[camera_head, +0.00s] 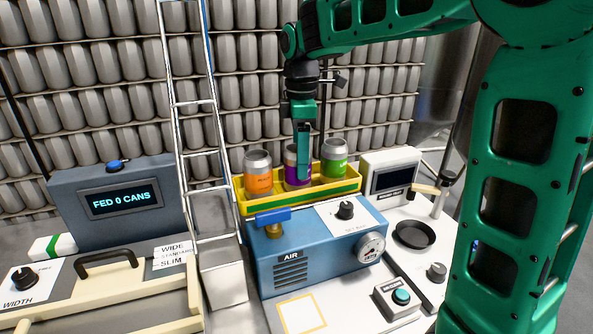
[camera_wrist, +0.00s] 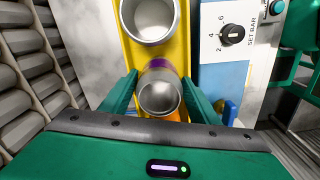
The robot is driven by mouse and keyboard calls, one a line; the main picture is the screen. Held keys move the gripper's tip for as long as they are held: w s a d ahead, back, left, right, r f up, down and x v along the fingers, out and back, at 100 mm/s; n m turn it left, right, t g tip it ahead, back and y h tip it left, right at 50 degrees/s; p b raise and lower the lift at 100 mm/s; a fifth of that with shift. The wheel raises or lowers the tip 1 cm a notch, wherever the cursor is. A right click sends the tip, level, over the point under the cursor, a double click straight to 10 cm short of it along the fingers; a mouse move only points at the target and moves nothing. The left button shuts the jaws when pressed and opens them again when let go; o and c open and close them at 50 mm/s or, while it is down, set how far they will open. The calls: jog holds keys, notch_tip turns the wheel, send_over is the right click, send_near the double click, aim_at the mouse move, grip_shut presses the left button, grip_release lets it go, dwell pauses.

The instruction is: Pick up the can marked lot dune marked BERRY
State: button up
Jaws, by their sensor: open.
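A purple-labelled can (camera_head: 292,166) stands in the middle of a yellow tray (camera_head: 300,197), between an orange can (camera_head: 259,173) on the left and a green can (camera_head: 335,160) on the right. My gripper (camera_head: 303,172) points down at the purple can and partly covers it. In the wrist view, the purple can (camera_wrist: 160,93) lies between my open fingers (camera_wrist: 160,80), with a gap on both sides. Another can's open silver top (camera_wrist: 150,18) is above it. The orange can is mostly hidden there. I cannot read BERRY or a lot mark on any can.
The tray is behind a blue AIR machine (camera_head: 315,255) with a blue valve handle (camera_head: 273,216) and a knob. A grey display (camera_head: 118,200) reads FED 0 CANS. A ladder (camera_head: 196,130) stands left of the tray. A white-cased screen (camera_head: 392,180) and black dish (camera_head: 415,235) are right.

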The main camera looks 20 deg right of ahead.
aim_at(292, 183)
jog(key=shift+w+a+f, duration=0.1)
jog(key=shift+f, duration=2.6)
jog(key=c, duration=0.7)
